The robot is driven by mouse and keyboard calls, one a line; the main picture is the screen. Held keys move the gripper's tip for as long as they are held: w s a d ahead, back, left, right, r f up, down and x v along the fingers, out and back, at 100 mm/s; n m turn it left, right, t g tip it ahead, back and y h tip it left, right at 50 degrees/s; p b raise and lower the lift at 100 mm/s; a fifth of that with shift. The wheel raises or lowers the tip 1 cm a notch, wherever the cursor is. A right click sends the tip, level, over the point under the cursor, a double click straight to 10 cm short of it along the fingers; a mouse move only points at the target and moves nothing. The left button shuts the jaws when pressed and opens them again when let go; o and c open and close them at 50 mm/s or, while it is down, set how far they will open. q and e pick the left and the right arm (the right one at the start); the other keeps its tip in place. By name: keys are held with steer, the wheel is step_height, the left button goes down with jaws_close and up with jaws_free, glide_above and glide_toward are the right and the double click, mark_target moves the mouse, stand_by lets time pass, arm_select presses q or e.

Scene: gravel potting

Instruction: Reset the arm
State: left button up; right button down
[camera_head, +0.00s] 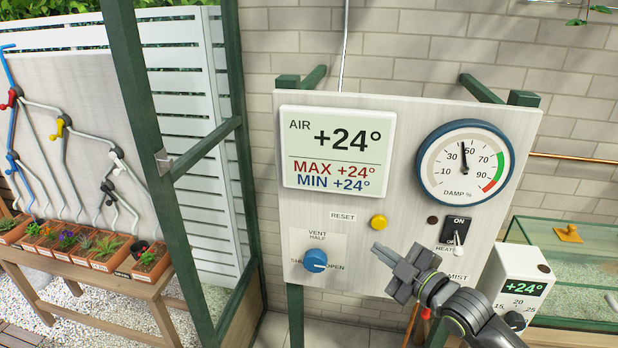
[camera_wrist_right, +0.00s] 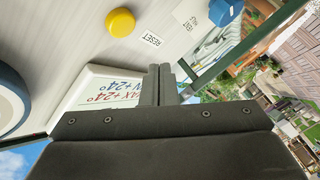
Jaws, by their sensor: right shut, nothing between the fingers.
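My right gripper (camera_head: 381,250) is in front of the lower part of the control panel (camera_head: 405,130), below and close to the yellow reset button (camera_head: 379,221). Its fingers are shut together with nothing between them. In the right wrist view the closed fingers (camera_wrist_right: 160,84) point toward the panel, and the yellow button (camera_wrist_right: 121,21) shows at the upper left, apart from them. The arm comes in from the lower right. My left gripper is not in view.
The panel carries an air display (camera_head: 338,150), a damp dial (camera_head: 464,162), a blue vent knob (camera_head: 315,260) and a heater switch (camera_head: 456,232). A white box (camera_head: 515,280) reading +24° stands at right, by a glass tank (camera_head: 575,270). A green frame post (camera_head: 150,130) stands left.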

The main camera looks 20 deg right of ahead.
steer(key=shift+f, duration=0.1)
steer(key=d+f+m+g+h+b, duration=0.1)
steer(key=d+f+m+g+h, duration=0.2)
steer(key=f, duration=0.8)
steer(key=d+f+m+h, duration=0.1)
steer(key=d+f+m, duration=0.3)
steer(key=f, duration=0.6)
steer(key=s+d+f+m+g+h+b, duration=0.15)
steer(key=s+f, duration=0.25)
steer(key=f, duration=0.4)
steer(key=s+d+f+m+g+h, duration=0.1)
steer(key=s+d+f+g, duration=0.1)
steer(key=s+f, duration=0.5)
steer(key=s+a+f+m+g, duration=0.1)
steer(key=s+a+f+g, duration=0.15)
steer(key=s+f, duration=0.6)
steer(key=s+a+f+m+g, duration=0.1)
steer(key=s+a+f+g, duration=0.15)
steer(key=s+f, duration=0.6)
steer(key=s+a+f+m+g, duration=0.1)
steer(key=s+a+f+g, duration=0.1)
steer(key=s+a+f, duration=0.2)
steer(key=s+a+f+g+y+b, duration=0.1)
steer(key=s+a+f+g, duration=0.1)
steer(key=s+f, duration=0.4)
steer(key=s+a, duration=0.1)
steer(key=s, duration=0.3)
steer(key=shift+s+a+f+m, duration=0.25)
steer(key=shift+s+a+m, duration=0.1)
steer(key=shift+a, duration=0.05)
